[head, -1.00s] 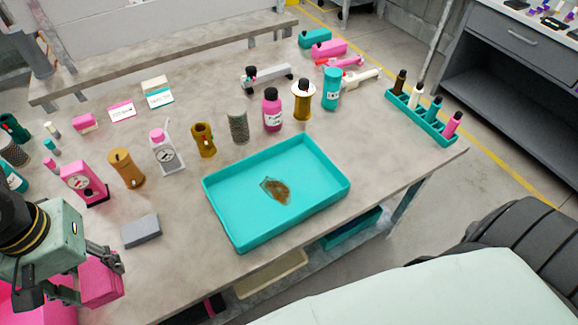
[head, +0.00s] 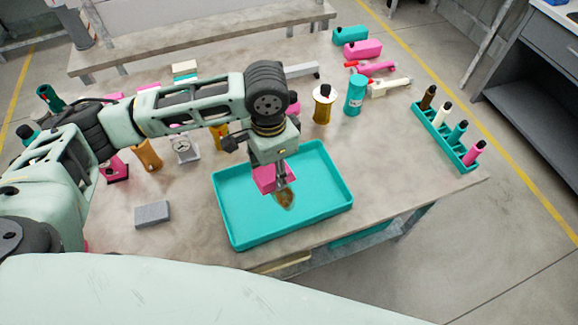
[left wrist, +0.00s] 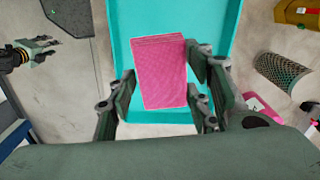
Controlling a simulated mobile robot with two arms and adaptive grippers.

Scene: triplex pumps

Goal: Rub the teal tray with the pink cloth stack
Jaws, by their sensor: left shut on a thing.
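The teal tray (head: 335,178) lies on the table near its front edge, with a brown stain (head: 285,200) on its floor. My left gripper (head: 276,183) is shut on the pink cloth stack (head: 264,179) over the tray. In the left wrist view the pink cloth stack (left wrist: 164,72) sits between the fingers, over the teal tray (left wrist: 122,40). Whether it touches the tray floor is unclear. The stain is hidden in that view. A small gripper at the left of the wrist view, apparently my right one (left wrist: 52,50), is too small to read.
A grey block (head: 152,214) lies left of the tray. A teal rack (head: 445,140) with several bottles stands at the right. A white-and-gold spool (head: 323,105) and a teal canister (head: 355,95) stand behind the tray. The table right of the tray is clear.

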